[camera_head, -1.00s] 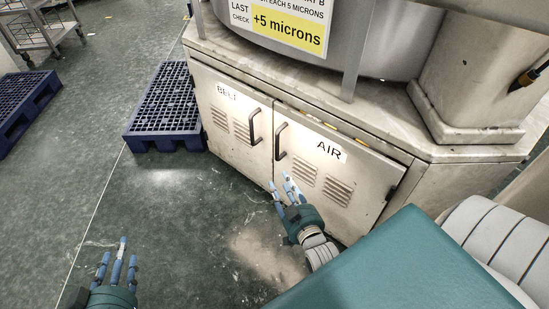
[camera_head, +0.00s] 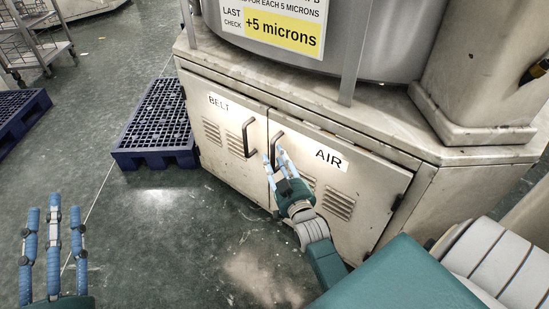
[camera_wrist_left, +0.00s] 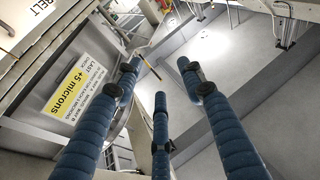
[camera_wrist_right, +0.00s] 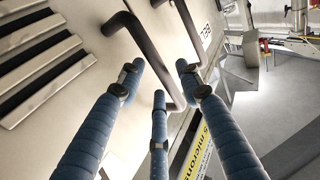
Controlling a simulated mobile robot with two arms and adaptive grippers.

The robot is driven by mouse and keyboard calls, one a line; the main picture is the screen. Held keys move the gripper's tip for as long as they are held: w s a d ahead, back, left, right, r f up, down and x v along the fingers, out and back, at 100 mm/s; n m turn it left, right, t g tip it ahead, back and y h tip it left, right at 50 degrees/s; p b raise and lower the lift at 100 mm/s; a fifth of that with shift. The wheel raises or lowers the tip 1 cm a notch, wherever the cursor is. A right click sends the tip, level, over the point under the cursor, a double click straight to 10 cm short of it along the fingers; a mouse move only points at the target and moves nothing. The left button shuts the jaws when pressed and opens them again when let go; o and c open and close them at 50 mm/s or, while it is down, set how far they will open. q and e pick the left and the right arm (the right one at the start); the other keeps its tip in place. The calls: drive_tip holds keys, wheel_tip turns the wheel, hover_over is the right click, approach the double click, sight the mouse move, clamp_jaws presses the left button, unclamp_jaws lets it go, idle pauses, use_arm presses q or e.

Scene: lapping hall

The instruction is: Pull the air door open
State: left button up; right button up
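The air door (camera_head: 362,183) is a cream panel labelled AIR with louvre slots on the front of the cabinet. It is shut. Its dark bar handle (camera_head: 272,150) is upright near the door's left edge; it also shows in the right wrist view (camera_wrist_right: 145,45). My right gripper (camera_head: 278,162) is open at the handle, with its blue fingers spread close to the bar. I cannot tell whether they touch it; they do not close around it. My left gripper (camera_head: 54,222) is open and empty, low at the left, well away from the cabinet.
The belt door (camera_head: 222,122), with its own handle (camera_head: 246,138), is shut left of the air door. A blue pallet (camera_head: 158,125) lies on the floor beside the cabinet. A wire cart (camera_head: 38,45) stands far left. The floor before the cabinet is clear.

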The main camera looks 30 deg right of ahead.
use_arm(q)
drive_tip(key=shift+s+r+t+h, duration=0.15)
drive_tip(key=shift+s+r+t, duration=0.1)
drive_tip(key=shift+r, duration=0.3)
drive_tip(key=shift+s+r+t+h, duration=0.1)
drive_tip(key=shift+r+t, duration=0.1)
drive_tip(key=shift+r, duration=0.3)
drive_tip(key=shift+s+r+t+h, duration=0.15)
drive_tip(key=shift+s+r+t, duration=0.1)
drive_tip(key=shift+r, duration=0.3)
use_arm(e)
drive_tip(key=shift+x, duration=1)
clamp_jaws()
